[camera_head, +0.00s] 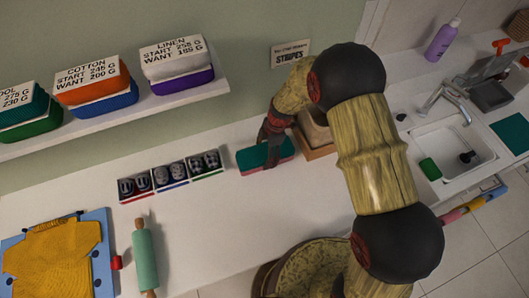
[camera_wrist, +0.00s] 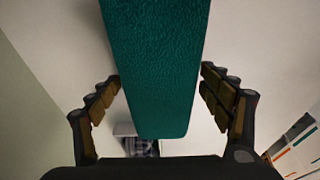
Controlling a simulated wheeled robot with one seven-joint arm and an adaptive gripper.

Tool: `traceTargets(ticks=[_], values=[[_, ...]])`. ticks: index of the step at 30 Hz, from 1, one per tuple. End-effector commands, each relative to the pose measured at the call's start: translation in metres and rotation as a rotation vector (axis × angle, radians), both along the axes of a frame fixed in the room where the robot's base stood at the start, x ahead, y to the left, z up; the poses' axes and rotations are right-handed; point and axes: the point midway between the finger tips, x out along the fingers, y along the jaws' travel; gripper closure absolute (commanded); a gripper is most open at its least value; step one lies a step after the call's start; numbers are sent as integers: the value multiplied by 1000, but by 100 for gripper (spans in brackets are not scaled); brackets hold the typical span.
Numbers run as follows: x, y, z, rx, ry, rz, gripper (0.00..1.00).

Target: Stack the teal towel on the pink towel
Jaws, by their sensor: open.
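The teal towel (camera_head: 258,154) is a folded block on the white counter, left of a wooden tray. It lies on top of the pink towel (camera_head: 257,171), which shows only as a thin pinkish-red edge below it. My gripper (camera_head: 272,143) is at the teal towel's upper side, partly covering it. In the wrist view the teal towel (camera_wrist: 157,70) fills the middle between the fingers of my gripper (camera_wrist: 163,88). The fingers are spread, with a gap on both sides of it. The pink towel is not visible in the wrist view.
The wooden tray (camera_head: 318,153) stands close right of the towels, partly behind my arm. Small boxes of rolled socks (camera_head: 170,176) lie to the left. A rolling pin (camera_head: 145,257) and a yellow shirt (camera_head: 52,262) are farther left. A sink (camera_head: 455,150) is at right. The counter front is clear.

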Motion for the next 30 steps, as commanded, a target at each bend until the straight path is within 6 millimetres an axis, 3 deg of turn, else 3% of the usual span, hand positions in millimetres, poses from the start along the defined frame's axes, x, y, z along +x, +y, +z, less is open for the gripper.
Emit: traceTargets(ticks=[7, 30], values=[[1, 0, 10, 1, -2, 0, 21], [0, 0, 79, 0, -1, 0, 21]])
